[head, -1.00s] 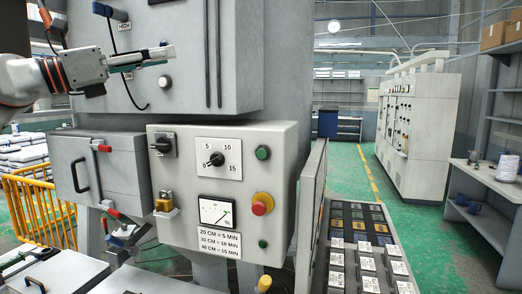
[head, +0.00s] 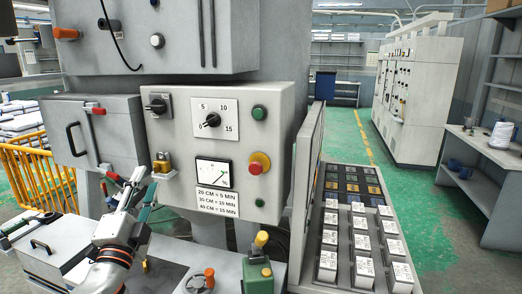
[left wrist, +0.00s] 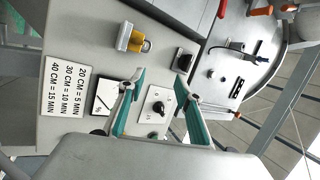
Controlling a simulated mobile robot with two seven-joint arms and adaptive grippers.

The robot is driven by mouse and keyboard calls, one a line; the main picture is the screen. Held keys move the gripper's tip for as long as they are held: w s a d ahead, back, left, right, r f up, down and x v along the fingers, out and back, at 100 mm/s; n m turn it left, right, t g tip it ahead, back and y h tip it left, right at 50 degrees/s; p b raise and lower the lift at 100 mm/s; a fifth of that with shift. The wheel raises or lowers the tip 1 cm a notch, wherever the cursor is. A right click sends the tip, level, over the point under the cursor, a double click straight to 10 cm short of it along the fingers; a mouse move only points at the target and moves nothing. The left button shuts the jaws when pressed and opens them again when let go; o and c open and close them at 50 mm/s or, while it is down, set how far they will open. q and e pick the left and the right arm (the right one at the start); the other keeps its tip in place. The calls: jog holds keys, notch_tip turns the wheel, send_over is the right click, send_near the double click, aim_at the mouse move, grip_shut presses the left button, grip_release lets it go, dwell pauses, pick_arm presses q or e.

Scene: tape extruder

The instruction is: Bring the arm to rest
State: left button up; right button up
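My left gripper (head: 141,186) is low at the left in the head view, its fingers pointing up in front of the machine. In the left wrist view the two teal-lined fingers (left wrist: 160,76) stand apart with nothing held between them. The control panel (head: 265,196) is behind the gripper and to its right in the head view. The panel's dial (left wrist: 155,104) shows between the fingers in the left wrist view. My right gripper is in no view.
The panel has a yellow padlock (head: 162,163), a gauge (head: 213,173) and a red button (head: 259,163). A grey box (head: 115,130) with a red latch is left of it. A green-based lever (head: 258,275) stands at the bottom.

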pick_arm(q)
jog(key=s+a+f+n+g+y, duration=0.25)
jog(key=s+f+g, duration=0.2)
jog(key=f, duration=0.65)
jog(key=s+a+f+n+g+y, duration=0.2)
jog(key=s+a+f+n+g, duration=0.15)
jog(key=s+f, duration=0.45)
jog(key=s+a+f+n+g, duration=0.25)
jog(key=s+f+g, duration=0.45)
jog(key=s+f, duration=1.05)
jog(key=d+f+n+t+h, duration=0.2)
jog(key=d+f+h, duration=0.5)
jog(key=d+f, duration=0.6)
notch_tip(320, 180, down, 3)
jog(key=shift+w+d+f+t, duration=0.1)
jog(key=shift+w+d+t, duration=0.35)
jog(key=shift+t, duration=0.15)
jog(key=shift+n, duration=0.25)
